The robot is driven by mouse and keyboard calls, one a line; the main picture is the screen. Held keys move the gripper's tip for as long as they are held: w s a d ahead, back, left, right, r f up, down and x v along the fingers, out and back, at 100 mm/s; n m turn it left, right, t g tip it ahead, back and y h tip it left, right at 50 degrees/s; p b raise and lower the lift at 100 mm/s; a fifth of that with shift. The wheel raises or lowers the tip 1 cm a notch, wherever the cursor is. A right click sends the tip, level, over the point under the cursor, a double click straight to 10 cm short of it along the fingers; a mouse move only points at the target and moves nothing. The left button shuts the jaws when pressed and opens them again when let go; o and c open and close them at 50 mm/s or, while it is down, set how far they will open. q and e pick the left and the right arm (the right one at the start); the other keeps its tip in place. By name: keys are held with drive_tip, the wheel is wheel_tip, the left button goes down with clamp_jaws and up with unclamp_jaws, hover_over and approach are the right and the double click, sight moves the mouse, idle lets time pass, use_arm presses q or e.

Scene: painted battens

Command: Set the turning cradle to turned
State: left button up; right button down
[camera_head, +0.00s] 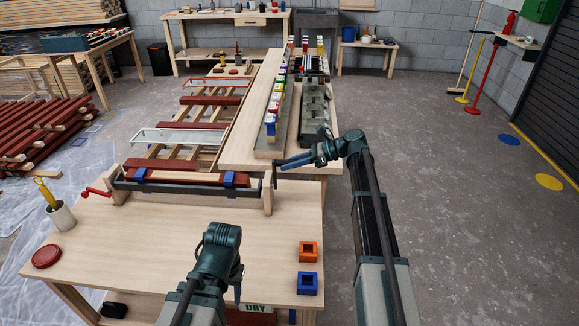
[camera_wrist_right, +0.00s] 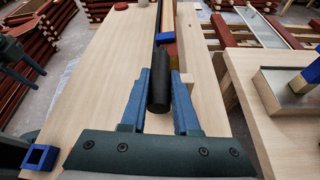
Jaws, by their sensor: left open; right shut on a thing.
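The turning cradle (camera_head: 158,187) stands at the back of the near bench, a long dark bar between wooden end posts. It carries a batten (camera_head: 187,177) with red paint and a pale bare strip, held by two blue clamps. A red crank (camera_head: 95,192) is at its left end. My right gripper (camera_head: 280,164) is at the cradle's right end. In the right wrist view, my right gripper (camera_wrist_right: 161,80) is shut on a black round handle (camera_wrist_right: 158,96) in line with the cradle. My left gripper (camera_head: 238,290) is open, low over the near bench, away from the cradle.
An orange block (camera_head: 308,251) and a blue block (camera_head: 308,282) sit at the bench's right side. A cup with a brush (camera_head: 61,215) and a red disc (camera_head: 46,256) are at left. A long bench with paint pots (camera_head: 270,123) extends behind.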

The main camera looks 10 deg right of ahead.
drive_tip(key=shift+w+d, duration=0.25)
drive_tip(key=shift+w, duration=0.3)
drive_tip(key=c, duration=0.7)
unclamp_jaws()
drive_tip(key=shift+f, duration=0.1)
drive_tip(key=shift+o, duration=0.2)
drive_tip(key=shift+d, duration=0.1)
drive_tip(key=p+v, duration=0.5)
drive_tip(key=v, duration=0.8)
drive_tip(key=shift+s+d+r, duration=0.15)
drive_tip(key=shift+d+r, duration=0.1)
